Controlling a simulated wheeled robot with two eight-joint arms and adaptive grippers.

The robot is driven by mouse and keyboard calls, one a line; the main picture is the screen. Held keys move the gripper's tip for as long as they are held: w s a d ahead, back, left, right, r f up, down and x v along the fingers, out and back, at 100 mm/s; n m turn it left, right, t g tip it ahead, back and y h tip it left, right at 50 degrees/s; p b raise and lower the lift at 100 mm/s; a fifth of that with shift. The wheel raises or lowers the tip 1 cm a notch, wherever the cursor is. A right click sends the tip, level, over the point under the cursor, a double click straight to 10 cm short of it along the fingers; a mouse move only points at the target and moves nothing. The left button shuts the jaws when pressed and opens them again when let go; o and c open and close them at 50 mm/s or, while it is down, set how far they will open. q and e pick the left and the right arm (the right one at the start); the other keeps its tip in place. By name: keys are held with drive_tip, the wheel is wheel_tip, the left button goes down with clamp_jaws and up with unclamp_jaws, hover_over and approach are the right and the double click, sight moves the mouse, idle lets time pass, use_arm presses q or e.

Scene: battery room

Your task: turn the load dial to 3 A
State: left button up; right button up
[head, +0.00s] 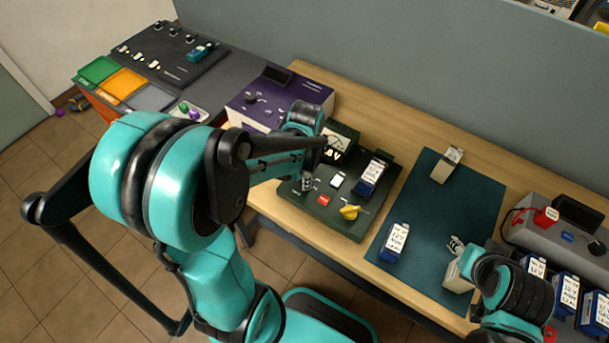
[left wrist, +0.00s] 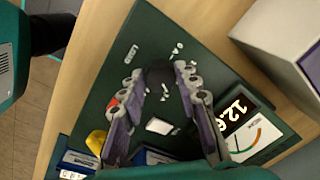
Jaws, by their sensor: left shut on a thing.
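The dark green tester (head: 330,218) stands on the wooden bench. It carries a meter (head: 340,140), a red switch (head: 323,199) and a yellow lever (head: 349,212). In the left wrist view the black load dial (left wrist: 160,74) sits on the panel with white marks around it, too small to read. My left gripper (left wrist: 158,88) is shut on the dial, one finger on each side; in the head view its fingertips (head: 305,184) reach down to the panel's left part.
A blue battery (head: 371,176) sits on the tester. A teal mat (head: 421,225) to the right holds another blue battery (head: 394,243) and a beige block (head: 446,165). A purple device (head: 280,98) stands close behind my left gripper. A grey charger (head: 550,238) is at the right.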

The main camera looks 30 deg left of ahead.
use_arm(q)
drive_tip(key=shift+m, duration=1.2)
drive_tip(key=o, duration=1.2)
drive_tip(key=shift+c, duration=0.2)
drive_tip(key=shift+r, duration=0.1)
wheel_tip(320, 180, up, 12)
drive_tip(key=shift+s+d, duration=0.15)
drive_tip(key=shift+s, duration=0.15)
